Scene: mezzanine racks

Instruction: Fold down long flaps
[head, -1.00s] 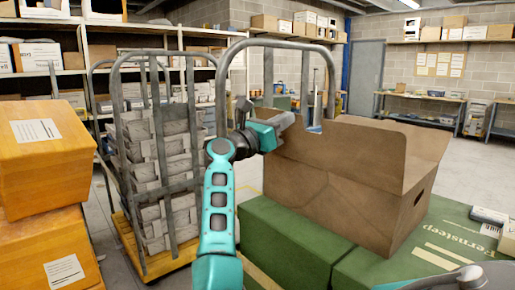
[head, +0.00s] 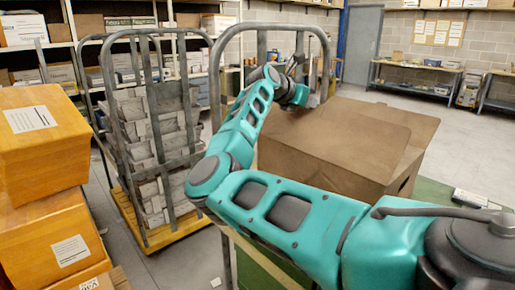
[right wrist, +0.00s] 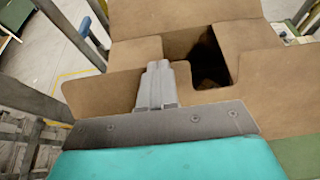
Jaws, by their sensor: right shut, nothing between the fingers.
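A brown cardboard box (head: 320,169) stands right of centre in the head view. A broad flap (head: 345,128) slopes over its top, and another panel (head: 422,124) shows at its right. In the right wrist view the box is partly open, with a dark gap (right wrist: 208,62) between a far flap (right wrist: 185,22), a left flap (right wrist: 98,98) and a right flap (right wrist: 278,85). My right gripper (head: 299,62) is at the box's far left top edge, shut and empty. Its fingers (right wrist: 156,84) show over the box; contact is unclear. My left gripper is out of view.
The box stands on a green surface (head: 434,194) with a small pale item (head: 474,199) at its right. A grey cage trolley (head: 150,130) stands left, beside stacked orange boxes (head: 43,140). Benches (head: 415,80) line the back wall, with open floor before them.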

